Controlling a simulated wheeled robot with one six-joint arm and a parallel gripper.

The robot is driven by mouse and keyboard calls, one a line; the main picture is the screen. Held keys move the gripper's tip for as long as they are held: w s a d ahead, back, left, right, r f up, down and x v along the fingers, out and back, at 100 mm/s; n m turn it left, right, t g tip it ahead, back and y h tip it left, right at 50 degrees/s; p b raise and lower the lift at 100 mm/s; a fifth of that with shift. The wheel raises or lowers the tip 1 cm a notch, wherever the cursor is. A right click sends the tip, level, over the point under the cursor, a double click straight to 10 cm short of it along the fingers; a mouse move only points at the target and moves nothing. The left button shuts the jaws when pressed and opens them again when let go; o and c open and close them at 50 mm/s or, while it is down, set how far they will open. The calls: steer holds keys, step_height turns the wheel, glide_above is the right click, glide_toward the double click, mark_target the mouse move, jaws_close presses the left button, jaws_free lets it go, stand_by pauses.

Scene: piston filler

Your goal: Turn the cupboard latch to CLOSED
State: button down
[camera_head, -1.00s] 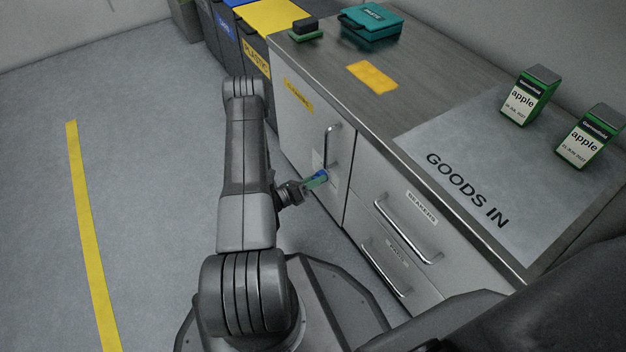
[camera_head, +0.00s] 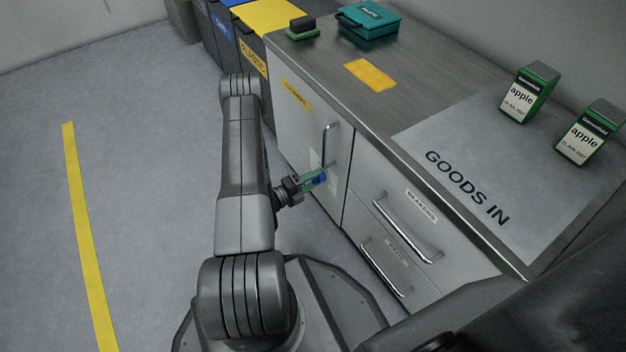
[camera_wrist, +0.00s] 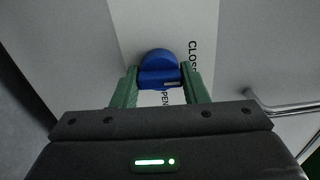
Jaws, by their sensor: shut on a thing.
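The blue latch (camera_wrist: 158,68) is on the front of the grey cupboard door (camera_head: 299,128), below the upright door handle (camera_head: 326,146). In the wrist view its grip lies between the two green fingers of my gripper (camera_wrist: 159,80), which are shut on it. A white plate (camera_wrist: 192,20) behind it bears the word CLOSED, partly cut by the latch area, at the upper right, and OPEN below the latch. In the head view my gripper (camera_head: 310,179) hides part of the latch (camera_head: 320,179). The exact latch angle is hard to tell.
Right of the door are drawers with bar handles (camera_head: 408,232). The worktop (camera_head: 400,100) above holds a teal case (camera_head: 369,20) and green apple boxes (camera_head: 529,92). Bins (camera_head: 252,50) stand beyond the cupboard. The floor at left is clear.

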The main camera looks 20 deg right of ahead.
steer(key=shift+n, duration=0.3)
stand_by(0.4)
steer(key=c, duration=0.8)
jaws_free()
steer(key=shift+c, duration=0.2)
steer(key=s+a+p, duration=0.2)
steer(key=a+p, duration=0.1)
steer(key=a, duration=1)
steer(key=shift+a+p, duration=0.3)
steer(key=shift+a, duration=0.05)
steer(key=shift+d, duration=0.1)
steer(key=shift+w+d+b, duration=0.3)
steer(key=shift+d+b, duration=0.3)
steer(key=shift+d, duration=1.6)
steer(key=shift+w+d+b, duration=0.35)
steer(key=shift+d+b, duration=0.2)
steer(key=shift+d, duration=1.6)
steer(key=shift+w+d+b, duration=0.3)
steer(key=shift+d+b, duration=0.3)
steer(key=shift+d, duration=1.6)
steer(key=shift+a, duration=0.1)
